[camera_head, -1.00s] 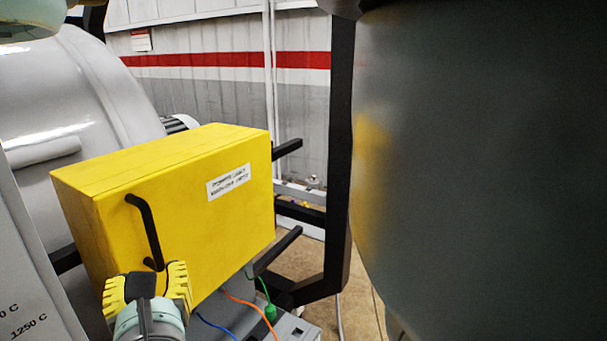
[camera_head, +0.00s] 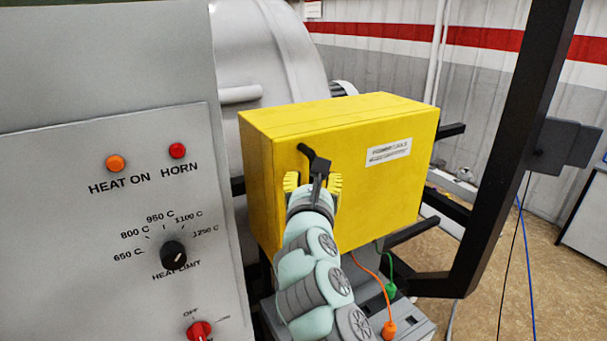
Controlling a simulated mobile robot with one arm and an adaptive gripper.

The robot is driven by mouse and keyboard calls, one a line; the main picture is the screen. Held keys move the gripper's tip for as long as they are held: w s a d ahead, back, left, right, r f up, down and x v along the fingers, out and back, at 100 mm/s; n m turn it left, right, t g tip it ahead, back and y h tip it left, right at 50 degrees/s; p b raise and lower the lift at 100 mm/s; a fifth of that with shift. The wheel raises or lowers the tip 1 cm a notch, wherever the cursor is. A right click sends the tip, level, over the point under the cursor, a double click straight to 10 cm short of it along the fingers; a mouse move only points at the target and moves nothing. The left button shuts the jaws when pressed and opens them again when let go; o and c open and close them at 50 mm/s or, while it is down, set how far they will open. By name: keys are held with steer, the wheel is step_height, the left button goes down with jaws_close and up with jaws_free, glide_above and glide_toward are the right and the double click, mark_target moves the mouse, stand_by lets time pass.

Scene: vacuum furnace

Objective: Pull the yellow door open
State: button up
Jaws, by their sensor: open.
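The yellow door (camera_head: 375,195) is the front of a yellow box with a white label, and it looks closed. Its black bar handle (camera_head: 305,151) is on the left part of the door; only its top end shows clearly. My gripper (camera_head: 313,183) is open in front of the handle, with one yellow ribbed finger on each side of it. My gripper and wrist hide the lower part of the handle. I cannot tell whether the fingers touch it.
A grey control panel (camera_head: 110,215) with lamps, a dial and a red knob stands close on the left. A black frame post (camera_head: 515,150) rises on the right. Orange cable (camera_head: 377,280) and green plug (camera_head: 390,289) are below the box. Open floor lies at right.

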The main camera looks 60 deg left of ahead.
steer(key=shift+a, duration=0.1)
steer(key=shift+o, duration=0.4)
jaws_close()
